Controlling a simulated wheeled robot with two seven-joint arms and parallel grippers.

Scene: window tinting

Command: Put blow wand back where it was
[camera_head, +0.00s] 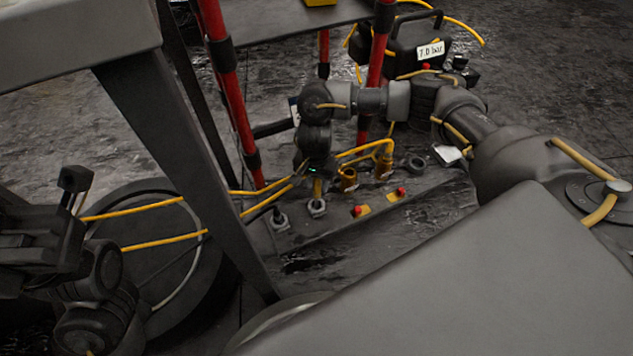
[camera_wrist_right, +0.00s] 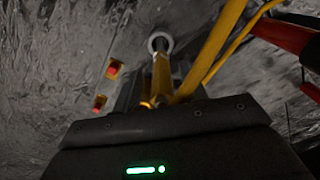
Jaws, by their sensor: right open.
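A slim yellow shaft (camera_head: 317,188), which looks like the blow wand, stands in a grey ring socket on the low bench panel. In the right wrist view the yellow shaft (camera_wrist_right: 161,78) runs to a pale ring (camera_wrist_right: 160,42). My right gripper (camera_head: 313,170) points down at the shaft's top and is open; its fingers are hard to make out, and I cannot tell whether they touch it. The shaft's upper end is hidden by the gripper. My left gripper (camera_head: 74,190) is at the far left, away from the panel; its jaw state is unclear.
The panel (camera_head: 350,222) carries another socket (camera_head: 280,219), yellow fittings (camera_head: 348,179), red buttons (camera_head: 357,211) and a ring (camera_head: 413,165). Red posts (camera_head: 233,90) and yellow hoses stand close to my right gripper. A black case (camera_head: 418,45) sits behind. A table leg (camera_head: 180,160) stands at left.

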